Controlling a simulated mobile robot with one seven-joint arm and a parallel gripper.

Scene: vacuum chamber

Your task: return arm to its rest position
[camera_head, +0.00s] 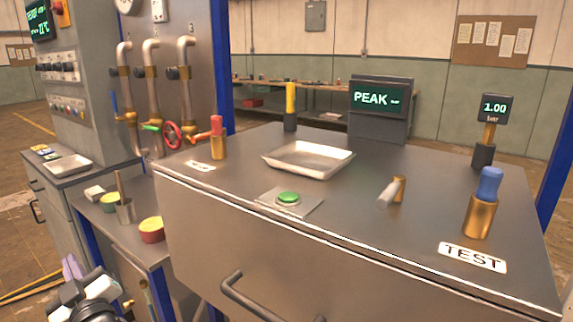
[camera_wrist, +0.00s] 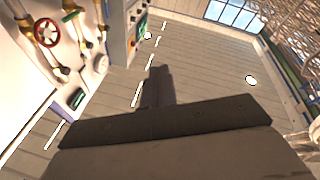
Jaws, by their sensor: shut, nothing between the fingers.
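My gripper (camera_wrist: 157,86) shows in the wrist view as a dark, narrow pair of fingers beyond a broad dark body. The fingers are together, with nothing held between them. Behind them are a floor with pale dashed lines and, at upper left, pipes with a red handwheel (camera_wrist: 47,33). In the head view, a white and black part of my arm (camera_head: 88,294) shows at the bottom left corner, low beside the bench and clear of the bench top. Most of the arm is out of view there.
The metal bench (camera_head: 225,215) holds a tray (camera_head: 308,158), a green button (camera_head: 288,198), a blue-topped brass valve (camera_head: 483,203) and a PEAK display (camera_head: 378,98). A lower side table at left carries a red-sided bowl (camera_head: 152,230) and a metal cup (camera_head: 125,210). A drawer handle (camera_head: 262,303) juts from the bench front.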

